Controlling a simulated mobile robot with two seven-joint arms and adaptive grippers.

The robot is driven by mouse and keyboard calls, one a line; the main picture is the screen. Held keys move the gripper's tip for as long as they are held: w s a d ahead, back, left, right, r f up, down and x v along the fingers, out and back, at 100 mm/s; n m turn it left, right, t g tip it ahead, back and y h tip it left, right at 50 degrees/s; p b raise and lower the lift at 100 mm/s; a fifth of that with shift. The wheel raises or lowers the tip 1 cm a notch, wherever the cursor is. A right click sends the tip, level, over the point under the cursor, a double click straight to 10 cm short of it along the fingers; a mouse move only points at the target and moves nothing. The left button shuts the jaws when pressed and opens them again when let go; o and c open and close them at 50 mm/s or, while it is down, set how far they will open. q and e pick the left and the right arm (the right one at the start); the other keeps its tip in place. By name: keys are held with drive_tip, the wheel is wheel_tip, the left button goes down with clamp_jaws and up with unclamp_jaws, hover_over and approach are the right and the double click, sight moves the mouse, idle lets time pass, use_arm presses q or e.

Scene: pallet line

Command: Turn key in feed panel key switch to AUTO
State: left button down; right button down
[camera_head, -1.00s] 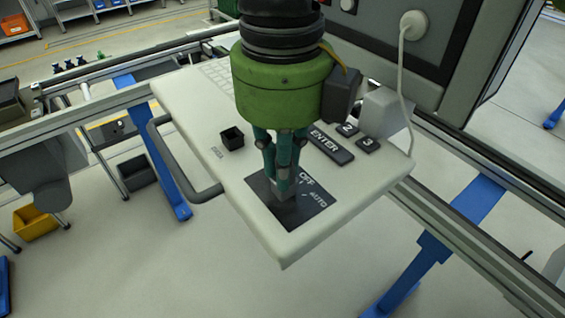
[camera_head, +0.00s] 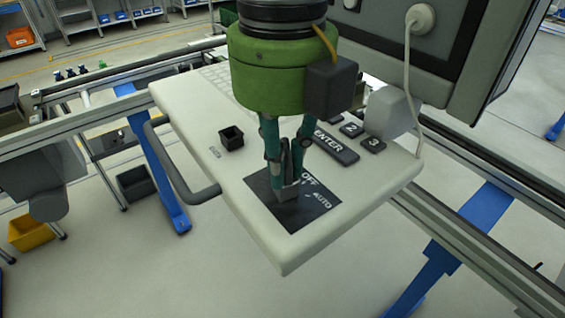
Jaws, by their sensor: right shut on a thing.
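The feed panel (camera_head: 235,190) is a pale, slightly tilted console. Its dark key switch plate (camera_head: 310,214) lies near the front edge, with white OFF and AUTO labels. My right gripper (camera_head: 286,186) comes straight down from above, its teal fingers shut on the grey key (camera_head: 288,194) at the plate. The fingers hide part of the key and the upper left of the plate, so the exact pointer direction is hard to tell. My left gripper is not in view.
A white cable (camera_head: 408,80) hangs at right.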

drive_tip(key=m+b, duration=0.2)
drive_tip(key=m, duration=0.1)
drive_tip(key=shift+w+f+m, duration=0.1)
drive_tip(key=shift+m, duration=0.2)
drive_tip(key=c, duration=1.2)
unclamp_jaws()
drive_tip(key=shift+o, duration=0.2)
drive_tip(key=o, duration=0.5)
drive_tip(key=shift+r+p, duration=0.25)
drive_tip(key=shift+p, duration=0.05)
drive_tip(key=shift+r+p, duration=2.55)
drive_tip(key=shift+r, duration=0.85)
